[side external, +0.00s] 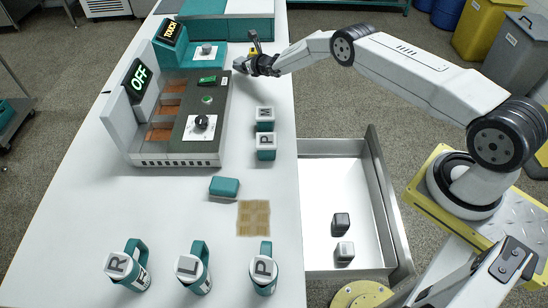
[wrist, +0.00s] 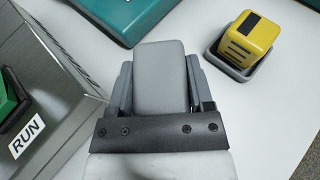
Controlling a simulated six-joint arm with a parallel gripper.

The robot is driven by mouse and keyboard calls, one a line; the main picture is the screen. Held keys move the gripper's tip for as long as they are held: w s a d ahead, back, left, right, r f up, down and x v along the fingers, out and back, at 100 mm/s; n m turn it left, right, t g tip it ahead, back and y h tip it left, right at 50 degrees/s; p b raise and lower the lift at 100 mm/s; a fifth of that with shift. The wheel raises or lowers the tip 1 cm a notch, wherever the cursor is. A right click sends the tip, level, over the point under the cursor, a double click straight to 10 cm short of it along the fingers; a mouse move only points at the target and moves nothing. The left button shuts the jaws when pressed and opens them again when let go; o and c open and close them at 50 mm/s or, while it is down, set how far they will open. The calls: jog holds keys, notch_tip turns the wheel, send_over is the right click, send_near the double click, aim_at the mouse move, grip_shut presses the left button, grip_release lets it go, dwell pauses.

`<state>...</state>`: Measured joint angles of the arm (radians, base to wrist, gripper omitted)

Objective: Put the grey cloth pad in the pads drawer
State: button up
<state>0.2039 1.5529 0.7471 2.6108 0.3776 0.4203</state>
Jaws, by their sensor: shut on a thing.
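My gripper (wrist: 160,85) is shut on the grey cloth pad (wrist: 160,65), a rounded grey block that fills the space between the fingers in the wrist view. In the side external view my gripper (side external: 245,67) is at the far right part of the white table, beside the machine; the pad there is small and hard to make out. An open drawer (side external: 330,160) with a white floor and grey metal walls extends from the table's right side. Two small grey blocks, one darker (side external: 340,224) and one lighter (side external: 344,251), lie in its near part.
A machine with an OFF display (side external: 139,78) stands left of my gripper. A yellow block in a grey holder (wrist: 242,45) is close by. Two lettered containers (side external: 265,130), a teal block (side external: 224,187), a tan mat (side external: 253,217) and lettered mugs (side external: 193,268) stand nearer. The drawer's far part is clear.

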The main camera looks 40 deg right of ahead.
jog(key=shift+f, duration=1.6)
jog(key=shift+f, duration=0.15)
jog(key=o, duration=1.2)
jog(key=shift+r, duration=0.2)
jog(key=shift+s+r, duration=0.1)
jog(key=shift+s, duration=0.1)
jog(key=shift+v, duration=5.7)
jog(key=shift+a, duration=0.1)
